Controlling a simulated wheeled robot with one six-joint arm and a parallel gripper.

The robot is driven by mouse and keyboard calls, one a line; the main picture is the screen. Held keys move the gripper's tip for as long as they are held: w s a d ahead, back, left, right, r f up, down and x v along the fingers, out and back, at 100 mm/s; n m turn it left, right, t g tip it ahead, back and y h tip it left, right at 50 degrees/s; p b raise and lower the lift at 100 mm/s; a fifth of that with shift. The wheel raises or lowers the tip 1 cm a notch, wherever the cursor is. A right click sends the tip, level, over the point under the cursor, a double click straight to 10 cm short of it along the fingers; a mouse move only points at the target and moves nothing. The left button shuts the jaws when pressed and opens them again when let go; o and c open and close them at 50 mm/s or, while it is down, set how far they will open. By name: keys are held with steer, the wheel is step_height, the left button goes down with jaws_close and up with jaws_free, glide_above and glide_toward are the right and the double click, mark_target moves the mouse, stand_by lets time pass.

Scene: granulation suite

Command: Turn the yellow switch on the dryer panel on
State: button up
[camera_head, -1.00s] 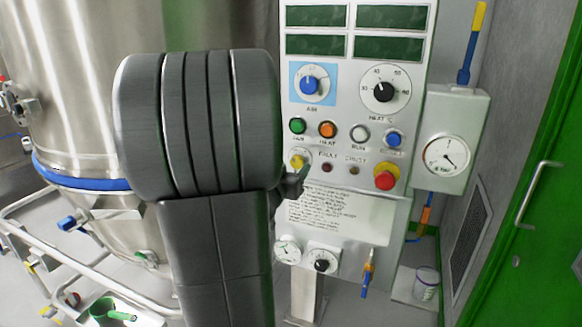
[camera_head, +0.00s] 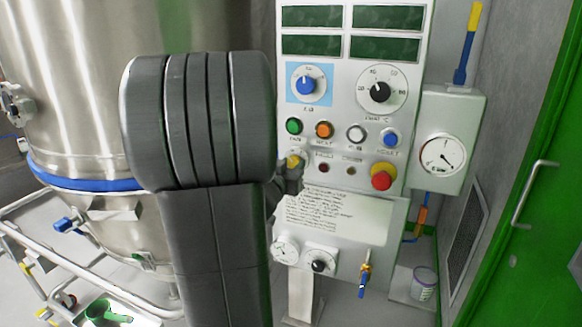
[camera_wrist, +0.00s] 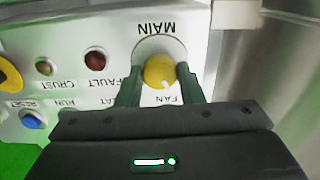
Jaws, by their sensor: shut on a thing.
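The yellow switch (camera_wrist: 159,70) is a round knob with a white mark, on a pale plate under the label MAIN, which reads upside down in the wrist view. In the head view the yellow switch (camera_head: 293,159) is at the lower left of the dryer panel (camera_head: 340,110), partly covered by my gripper (camera_head: 287,176). In the wrist view my gripper (camera_wrist: 158,80) has one dark finger on each side of the knob and is shut on it. The white mark points toward my gripper's body. My arm hides the panel's left edge in the head view.
The FAULT lamp (camera_wrist: 95,60) and CRUST lamp (camera_wrist: 44,68) sit beside the switch. A red stop button (camera_head: 381,178), coloured push buttons and two dials (camera_head: 381,91) are close by. A steel vessel (camera_head: 60,80) stands left, a green door (camera_head: 540,200) right.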

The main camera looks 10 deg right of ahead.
steer(key=m+b, duration=0.3)
steer(key=m, duration=0.3)
steer(key=shift+f+m+b, duration=0.15)
steer(key=shift+m+b, duration=0.15)
steer(key=shift+m, duration=0.1)
steer(key=m+b, duration=0.2)
steer(key=m, duration=0.2)
steer(key=shift+m, duration=0.4)
steer(key=o, duration=1)
steer(key=v, duration=1.3)
steer(key=shift+s+a+p, duration=0.25)
steer(key=shift+s+p, duration=0.1)
